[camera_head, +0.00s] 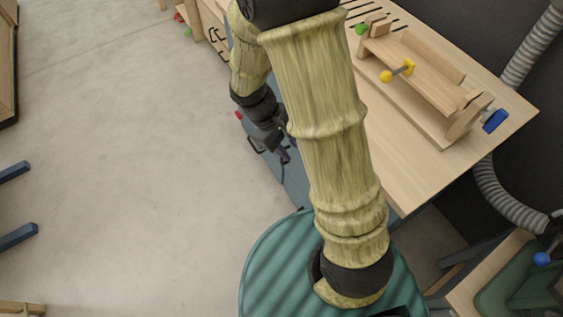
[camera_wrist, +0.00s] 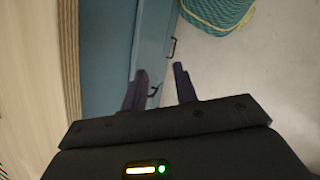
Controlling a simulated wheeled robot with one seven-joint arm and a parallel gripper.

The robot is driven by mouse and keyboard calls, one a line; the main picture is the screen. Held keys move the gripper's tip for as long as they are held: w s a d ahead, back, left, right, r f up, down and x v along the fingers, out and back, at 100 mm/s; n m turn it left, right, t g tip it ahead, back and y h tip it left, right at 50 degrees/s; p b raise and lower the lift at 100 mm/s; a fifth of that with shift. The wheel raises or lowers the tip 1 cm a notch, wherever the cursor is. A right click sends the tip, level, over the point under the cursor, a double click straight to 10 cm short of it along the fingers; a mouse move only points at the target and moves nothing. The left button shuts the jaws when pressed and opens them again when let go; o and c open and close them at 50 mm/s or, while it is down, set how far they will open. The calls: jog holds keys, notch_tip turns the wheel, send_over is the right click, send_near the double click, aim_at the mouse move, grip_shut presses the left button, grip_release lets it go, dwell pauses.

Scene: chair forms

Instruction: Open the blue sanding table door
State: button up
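The blue sanding table front (camera_wrist: 108,45) runs down the left middle of the wrist view, under a wooden top. One dark bar handle (camera_wrist: 172,48) stands out from it, beyond my fingertips. A second dark handle (camera_wrist: 153,91) shows between my fingers, close to the left one; I cannot tell whether they touch. My gripper (camera_wrist: 160,82) is open, its two dark fingers apart with nothing clamped. In the head view a strip of the blue front (camera_head: 297,187) shows beside my arm, and my gripper (camera_head: 284,152) is low beside it, partly hidden. The door looks closed.
The wooden table top (camera_head: 410,165) carries a wooden jig (camera_head: 420,75) with yellow and blue knobs. A grey hose (camera_head: 510,195) hangs at the right. Open floor (camera_head: 140,170) lies to the left. Blue bars (camera_head: 18,236) show at the left edge.

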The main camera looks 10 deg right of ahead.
jog(key=w+a+f+n+t+h+b, duration=0.3)
jog(key=a+f+n+b, duration=0.1)
jog(key=f, duration=0.7)
jog(key=w+a+f+n+t+h+b, duration=0.3)
jog(key=f+n+b, duration=0.3)
jog(key=f+b, duration=0.3)
jog(key=w+a+f+n+t+h+b, duration=0.3)
jog(key=a+f+n+t+h+b, duration=0.2)
jog(key=f, duration=0.8)
jog(key=shift+w+a+n+b, duration=0.25)
jog(key=shift+w+n+b, duration=0.15)
jog(key=shift+b, duration=0.45)
jog(key=shift+d, duration=0.15)
jog(key=b, duration=0.3)
send_over(282, 164)
jog(key=shift+w, duration=0.4)
grip_shut()
